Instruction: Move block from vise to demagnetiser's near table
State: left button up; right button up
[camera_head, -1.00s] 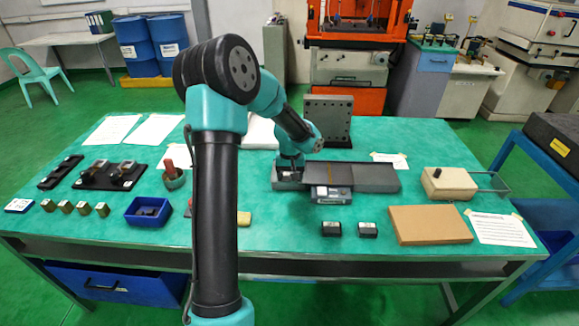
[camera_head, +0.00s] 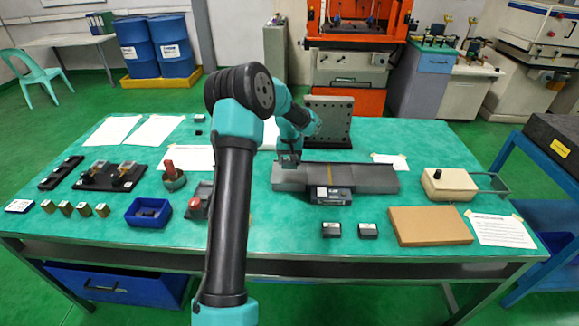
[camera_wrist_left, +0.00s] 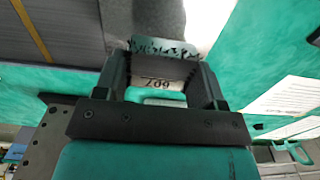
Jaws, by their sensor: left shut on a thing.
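The demagnetiser (camera_head: 362,178) is a long, low grey unit with a yellow line across its middle, lying in the centre of the green bench. My left gripper (camera_head: 289,165) is over its left end, pointing down. In the left wrist view, my left gripper (camera_wrist_left: 163,85) is shut on a pale metal block (camera_wrist_left: 168,68) with dark markings, between the two fingers. I cannot tell whether the block touches the grey surface. A grey fixture (camera_head: 197,202) with a red part, perhaps the vise, is partly hidden behind my left arm. My right gripper is not in view.
An upright grey plate with holes (camera_head: 330,121) stands just behind the demagnetiser. Two small dark blocks (camera_head: 368,230) and a brown flat box (camera_head: 430,226) lie in front and to the right. A blue bin (camera_head: 148,212) is at the left.

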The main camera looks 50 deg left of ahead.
aim_at(289, 166)
pick_arm(q)
jog(key=shift+w+a, duration=0.1)
jog(key=shift+w+a, duration=0.15)
jog(key=shift+a, duration=0.05)
jog(key=shift+f, duration=1.75)
jog(key=shift+f, duration=0.1)
jog(key=o, duration=1.3)
notch_tip(289, 166, up, 12)
jog(key=shift+r, duration=0.1)
jog(key=shift+d, duration=0.1)
